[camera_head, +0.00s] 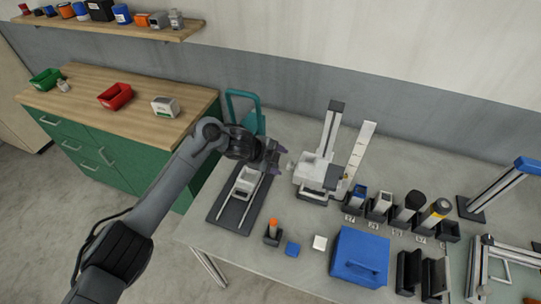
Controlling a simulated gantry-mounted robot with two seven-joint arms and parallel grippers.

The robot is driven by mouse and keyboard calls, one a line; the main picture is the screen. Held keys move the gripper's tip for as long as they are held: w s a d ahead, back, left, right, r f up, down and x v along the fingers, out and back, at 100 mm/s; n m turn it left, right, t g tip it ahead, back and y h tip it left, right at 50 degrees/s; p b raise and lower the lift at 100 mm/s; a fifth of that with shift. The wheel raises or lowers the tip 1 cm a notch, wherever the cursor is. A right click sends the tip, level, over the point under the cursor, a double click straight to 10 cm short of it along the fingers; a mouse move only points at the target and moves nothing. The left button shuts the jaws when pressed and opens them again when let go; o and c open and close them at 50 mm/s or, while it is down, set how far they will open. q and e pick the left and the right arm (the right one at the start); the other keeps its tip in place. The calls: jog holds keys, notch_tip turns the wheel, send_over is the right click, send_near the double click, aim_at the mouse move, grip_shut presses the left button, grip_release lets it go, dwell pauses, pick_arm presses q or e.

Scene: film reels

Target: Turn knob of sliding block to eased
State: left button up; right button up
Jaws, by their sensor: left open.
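My left gripper (271,158) is open, above the back end of a dark slide base (228,212) with two pale rails. A whitish block (246,181) sits on these rails, partly below the gripper. To the right stands an upright grey column (331,126) with a white block (314,168) around its lower part. A small pale knob-like part (291,167) sticks out from that block's left side, just right of the gripper and apparently apart from it. I cannot tell which block is the sliding block, nor the knob's setting. My right gripper is out of view.
A tall white scale strip (357,158) stands right of the column. Several dark holders (406,214) with cylinders, a blue box (360,257) and an orange-topped item (272,230) stand on the grey table. A teal frame (243,109) stands behind the slide base.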

pick_arm(q)
jog(key=shift+v, duration=2.05)
